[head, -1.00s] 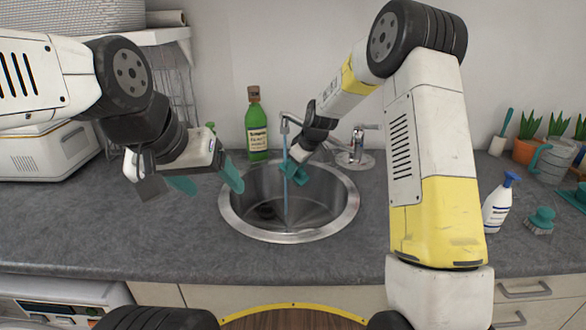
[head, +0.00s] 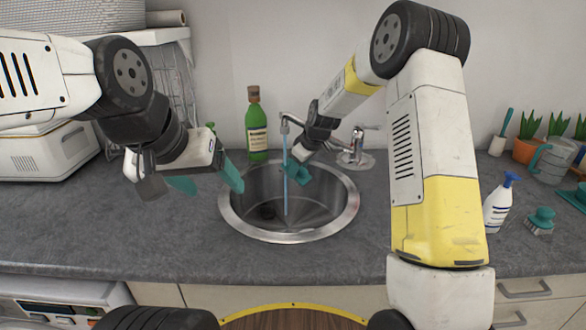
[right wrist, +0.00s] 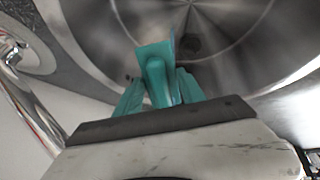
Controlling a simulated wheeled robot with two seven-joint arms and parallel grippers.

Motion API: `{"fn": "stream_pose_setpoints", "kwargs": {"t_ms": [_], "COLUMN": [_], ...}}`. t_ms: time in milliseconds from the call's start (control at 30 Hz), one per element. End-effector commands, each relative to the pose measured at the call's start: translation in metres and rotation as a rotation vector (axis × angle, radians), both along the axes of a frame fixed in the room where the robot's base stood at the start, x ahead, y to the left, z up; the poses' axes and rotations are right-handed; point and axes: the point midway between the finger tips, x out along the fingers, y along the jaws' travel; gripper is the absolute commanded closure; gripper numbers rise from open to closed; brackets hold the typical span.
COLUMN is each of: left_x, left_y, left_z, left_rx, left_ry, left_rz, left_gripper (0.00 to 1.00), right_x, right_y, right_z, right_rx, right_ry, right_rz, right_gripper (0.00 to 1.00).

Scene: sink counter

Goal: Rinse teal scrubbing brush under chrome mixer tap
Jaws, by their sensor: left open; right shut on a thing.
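The teal scrubbing brush (head: 299,170) is in my right gripper (head: 304,158), which is shut on it over the sink bowl (head: 350,215). In the right wrist view the brush (right wrist: 156,70) shows as a flat teal plate with a rounded grip between the teal fingers; no bristles are visible. The chrome mixer tap (head: 353,154) stands behind the sink. A thin blue water stream (head: 285,195) falls from its spout into the bowl, at the brush's left edge. My left gripper (head: 208,184) is open and empty over the counter, left of the sink.
A green bottle (head: 257,128) stands behind the sink. On the right are a white spray bottle (head: 497,207), another teal brush (head: 541,220) with pale bristles, and potted plants (head: 527,148). A dish rack (head: 177,80) is at the back left. The counter in front of the sink is clear.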

Motion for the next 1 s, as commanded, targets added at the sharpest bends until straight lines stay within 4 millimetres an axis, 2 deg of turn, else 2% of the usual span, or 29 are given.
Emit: {"fn": "stream_pose_setpoints", "kwargs": {"t_ms": [233,1000], "left_x": [0.0,0.0], "left_y": [0.0,0.0], "left_z": [0.0,0.0], "left_rx": [0.0,0.0], "left_ry": [0.0,0.0], "left_rz": [0.0,0.0], "left_gripper": [0.27,0.27], "right_x": [-0.004,-0.056], "right_y": [-0.003,-0.037], "right_z": [0.001,0.0], "right_rx": [0.0,0.0], "right_ry": [-0.001,0.0], "right_rz": [0.0,-0.001], "right_gripper": [0.99,0.99]}}
